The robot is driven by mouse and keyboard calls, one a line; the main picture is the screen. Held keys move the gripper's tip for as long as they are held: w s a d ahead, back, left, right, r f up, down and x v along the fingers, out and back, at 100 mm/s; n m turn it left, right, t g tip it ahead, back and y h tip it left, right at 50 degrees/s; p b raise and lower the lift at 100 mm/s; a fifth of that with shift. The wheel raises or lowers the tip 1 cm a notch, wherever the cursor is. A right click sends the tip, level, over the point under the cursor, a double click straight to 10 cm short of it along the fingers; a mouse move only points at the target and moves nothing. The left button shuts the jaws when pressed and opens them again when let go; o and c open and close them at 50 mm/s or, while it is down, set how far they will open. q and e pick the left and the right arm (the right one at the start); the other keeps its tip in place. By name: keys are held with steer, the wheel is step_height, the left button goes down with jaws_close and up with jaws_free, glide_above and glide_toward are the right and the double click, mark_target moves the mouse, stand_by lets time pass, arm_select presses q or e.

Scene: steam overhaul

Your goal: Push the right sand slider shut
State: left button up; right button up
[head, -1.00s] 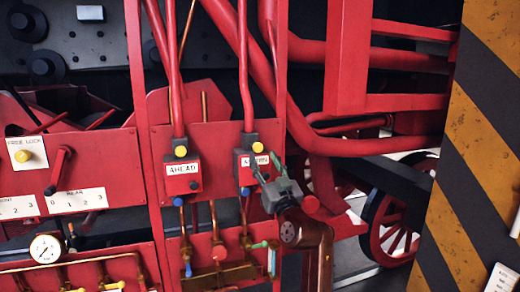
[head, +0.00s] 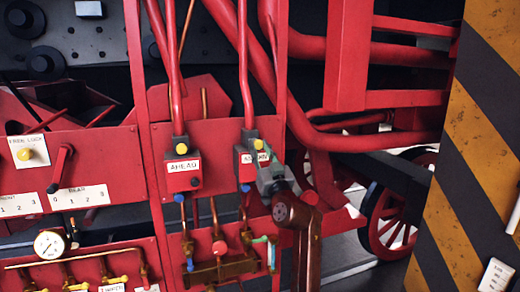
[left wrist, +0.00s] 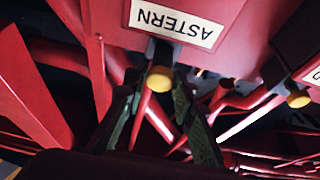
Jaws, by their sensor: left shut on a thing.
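The right sand slider, the red and dark unit labelled ASTERN (head: 243,159), is on the red panel right of the similar AHEAD unit (head: 182,166). Its yellow knob (head: 258,144) shows at the top. My left gripper (head: 266,161) is at the front of this unit, partly covering its label. In the left wrist view the ASTERN label (left wrist: 172,22) is upside down. There the yellow knob (left wrist: 159,79) and its dark stem lie between the two green fingers of my left gripper (left wrist: 158,90), which is shut on it. The exact finger contact is hard to see. My right gripper is not visible.
Red vertical pipes (head: 248,65) run down to both units. Copper pipes and small valves (head: 217,271) sit below. A pressure gauge (head: 50,243) is at lower left. A black and yellow striped panel (head: 465,180) blocks the right side. A spoked wheel (head: 393,225) stands behind.

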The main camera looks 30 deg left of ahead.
arm_select(q)
jaws_close()
steer(key=shift+a, duration=0.1)
steer(key=w+a, duration=0.1)
steer(key=w+a+b, duration=0.1)
steer(key=shift+w+a, duration=0.2)
steer(key=shift+a, duration=0.2)
steer(key=shift+s+d+r, duration=0.1)
steer(key=shift+d+r, duration=0.05)
steer(key=shift+r, duration=0.05)
steer(key=shift+o, duration=1.2)
jaws_free()
steer(key=o, duration=0.4)
steer(key=shift+w+a+f, duration=0.2)
steer(key=shift+s+d, duration=0.15)
steer(key=v, duration=1.2)
